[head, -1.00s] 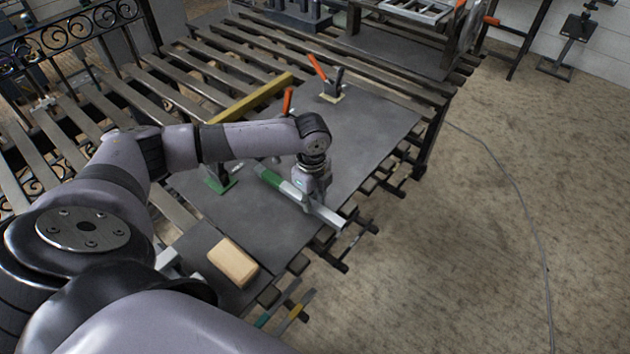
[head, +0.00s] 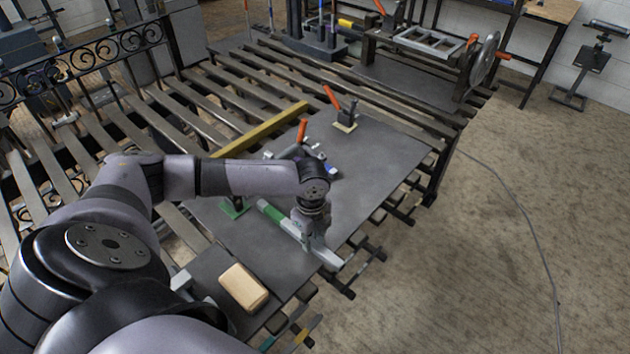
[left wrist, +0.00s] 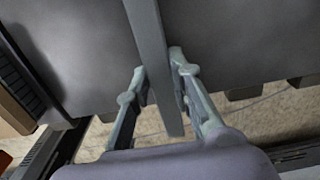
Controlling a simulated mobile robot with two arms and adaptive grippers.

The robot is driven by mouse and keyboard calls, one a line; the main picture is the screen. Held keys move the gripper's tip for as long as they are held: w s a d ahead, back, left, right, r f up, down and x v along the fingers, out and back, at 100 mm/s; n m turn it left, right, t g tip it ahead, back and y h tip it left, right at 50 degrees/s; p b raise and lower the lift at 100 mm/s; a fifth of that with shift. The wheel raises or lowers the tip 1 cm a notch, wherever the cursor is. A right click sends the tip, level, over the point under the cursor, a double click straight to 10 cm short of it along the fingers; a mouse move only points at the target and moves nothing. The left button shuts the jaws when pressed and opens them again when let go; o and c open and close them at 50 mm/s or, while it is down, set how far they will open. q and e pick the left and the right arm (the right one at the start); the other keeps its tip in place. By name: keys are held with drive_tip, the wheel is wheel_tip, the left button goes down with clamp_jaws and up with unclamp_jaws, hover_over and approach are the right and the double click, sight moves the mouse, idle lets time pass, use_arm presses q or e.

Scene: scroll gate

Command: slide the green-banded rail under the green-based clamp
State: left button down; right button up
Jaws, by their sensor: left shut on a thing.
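The green-banded rail (head: 273,214) is a grey bar with a green band at its upper-left end. It lies low over the dark table plate, its other end reaching the plate's right edge. My left gripper (head: 312,244) is shut on its grey part from above. In the left wrist view the grey rail (left wrist: 150,45) runs between the fingers (left wrist: 155,90). The green-based clamp (head: 234,208) stands left of the rail's green end, apart from it. My left forearm hides most of this clamp, so its jaw cannot be seen. My right gripper is not in view.
A clamp on a pale base (head: 345,126) with an orange handle stands at the back. A yellow bar (head: 262,130) lies behind my forearm. A wooden block (head: 243,287) lies near the front. The plate (head: 385,150) is bare on its right.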

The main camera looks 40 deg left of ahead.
sight(298, 261)
use_arm(q)
drive_tip(key=shift+s+a+p, duration=0.2)
drive_tip(key=shift+s+p, duration=1.45)
drive_tip(key=shift+s, duration=1.05)
drive_tip(key=c, duration=1.3)
unclamp_jaws()
drive_tip(key=shift+w, duration=0.1)
drive_tip(key=shift+c, duration=0.2)
drive_tip(key=shift+r, duration=0.35)
wheel_tip(298, 261, up, 11)
drive_tip(key=shift+r, duration=0.15)
